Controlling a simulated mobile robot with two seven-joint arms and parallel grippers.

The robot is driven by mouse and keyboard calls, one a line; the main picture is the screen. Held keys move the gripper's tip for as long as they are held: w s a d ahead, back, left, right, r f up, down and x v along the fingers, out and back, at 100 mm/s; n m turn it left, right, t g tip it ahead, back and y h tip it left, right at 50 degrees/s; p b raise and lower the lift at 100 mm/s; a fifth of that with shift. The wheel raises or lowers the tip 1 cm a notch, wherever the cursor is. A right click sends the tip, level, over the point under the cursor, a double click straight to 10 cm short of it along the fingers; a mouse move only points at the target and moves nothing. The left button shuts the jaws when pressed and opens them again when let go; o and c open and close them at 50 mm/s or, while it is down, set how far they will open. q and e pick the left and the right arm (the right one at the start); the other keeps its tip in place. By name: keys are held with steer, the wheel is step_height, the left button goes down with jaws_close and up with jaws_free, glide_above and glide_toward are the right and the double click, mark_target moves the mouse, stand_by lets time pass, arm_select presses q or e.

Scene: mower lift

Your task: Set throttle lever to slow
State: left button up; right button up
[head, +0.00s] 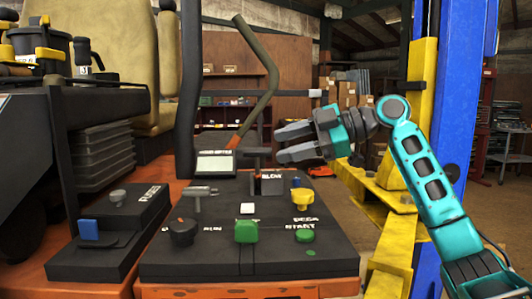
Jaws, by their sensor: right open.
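The mower's black control console (200,262) fills the lower middle of the head view. A dark lever with a short crosswise handle (258,152) stands at its back, beside a small raised block with a white label that seems to read "SLOW" (271,177). It looks like the throttle lever, but its exact setting cannot be told. My right gripper (281,145) comes in from the right with its grey fingers apart, pointing left. It is empty, and its fingertips are close to the lever handle's right side; contact cannot be told. My left gripper is out of view.
The console also carries a grey key-like lever (199,192), a black knob (182,232), a green button (246,231), a yellow knob (302,198) and a small display (215,165). A bent bar (262,95) rises behind. A blue post (462,90) and yellow lift frame stand right.

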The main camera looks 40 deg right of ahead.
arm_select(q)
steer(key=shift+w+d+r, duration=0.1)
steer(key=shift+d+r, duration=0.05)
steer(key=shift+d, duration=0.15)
arm_select(e)
steer(key=v, duration=0.6)
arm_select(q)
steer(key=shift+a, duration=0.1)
